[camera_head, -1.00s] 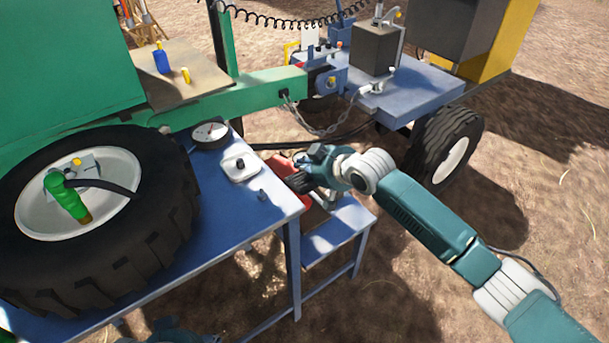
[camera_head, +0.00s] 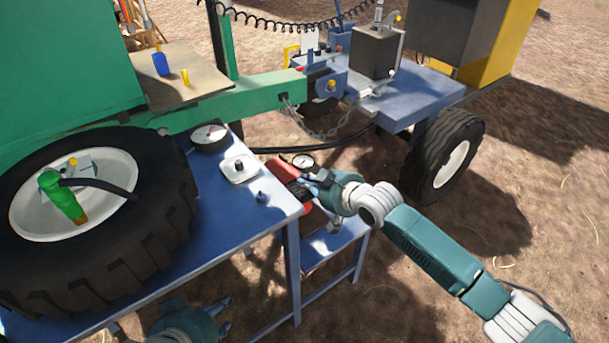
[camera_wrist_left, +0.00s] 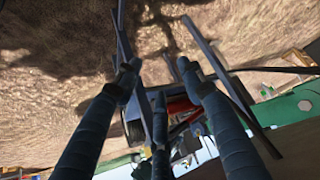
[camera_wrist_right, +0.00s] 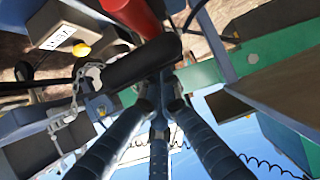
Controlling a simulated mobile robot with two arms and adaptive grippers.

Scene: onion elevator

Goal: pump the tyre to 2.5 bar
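The big black tyre (camera_head: 150,235) lies on the blue table at left. A green fitting (camera_head: 62,197) with a black hose sits at its pale hub (camera_head: 110,180). A round dial gauge (camera_head: 210,137) lies beside the tyre; its reading is too small to tell. A red device (camera_head: 284,170) with a small dial (camera_head: 303,161) is beyond the table corner. My right gripper (camera_head: 312,181) is at this device; in the right wrist view its close-set fingers (camera_wrist_right: 158,88) meet a black bar (camera_wrist_right: 140,66) beside a red cylinder (camera_wrist_right: 132,14). Grasp is unclear. My left gripper (camera_head: 226,307) is low, before the table; its fingers (camera_wrist_left: 158,72) are spread and empty.
A white box (camera_head: 240,168) with a dark knob and a small peg (camera_head: 261,197) are on the blue table (camera_head: 225,218). A lower blue stand (camera_head: 335,238) is beside it.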

